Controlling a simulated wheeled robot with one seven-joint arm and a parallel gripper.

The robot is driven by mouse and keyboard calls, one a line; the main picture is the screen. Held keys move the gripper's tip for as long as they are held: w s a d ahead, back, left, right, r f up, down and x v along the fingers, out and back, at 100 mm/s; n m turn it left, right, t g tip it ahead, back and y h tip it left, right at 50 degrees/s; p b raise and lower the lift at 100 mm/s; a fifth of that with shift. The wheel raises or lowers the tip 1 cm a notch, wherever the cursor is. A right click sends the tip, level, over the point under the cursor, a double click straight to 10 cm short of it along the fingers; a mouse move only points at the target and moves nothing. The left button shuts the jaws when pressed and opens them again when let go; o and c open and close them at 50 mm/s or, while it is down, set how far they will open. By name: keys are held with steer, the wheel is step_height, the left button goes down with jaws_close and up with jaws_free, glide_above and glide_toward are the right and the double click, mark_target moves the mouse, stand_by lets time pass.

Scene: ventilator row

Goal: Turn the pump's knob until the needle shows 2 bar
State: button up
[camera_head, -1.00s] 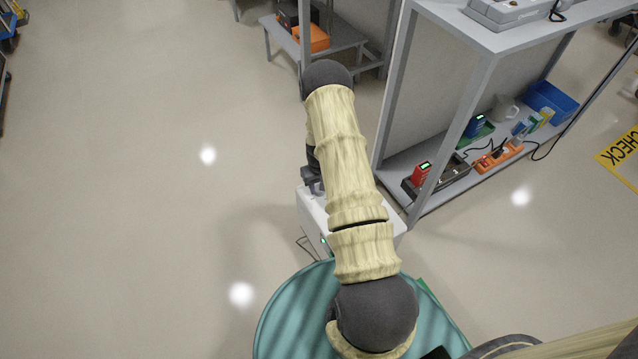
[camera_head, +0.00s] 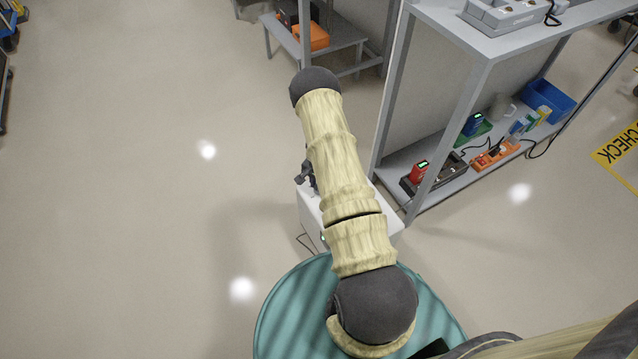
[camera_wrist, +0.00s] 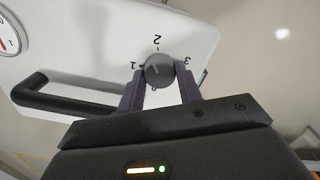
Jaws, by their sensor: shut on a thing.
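The pump is a white box (camera_head: 310,212), partly hidden behind my arm in the head view. Its white top face (camera_wrist: 95,45) fills much of the wrist view. The round grey knob (camera_wrist: 158,69) sits on that face, with the marks 0, 1, 2 and 3 around it. My gripper (camera_wrist: 160,78) is shut on the knob, one finger on each side. A pale line on the knob is too small to read surely. The gauge (camera_wrist: 7,38) is cut off at the upper left corner. Part of a red needle shows, but its reading cannot be told.
A black handle (camera_wrist: 65,95) arches over the pump face left of my gripper. The pump stands close to a grey shelf unit (camera_head: 455,120) with small devices and a blue bin (camera_head: 548,98). Open floor (camera_head: 130,190) lies to the left.

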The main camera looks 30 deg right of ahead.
steer(key=shift+m, duration=1.7)
steer(key=o, duration=1)
step_height(320, 180, up, 17)
steer(key=p, duration=0.4)
steer(key=shift+r+p, duration=0.2)
steer(key=shift+p, duration=0.1)
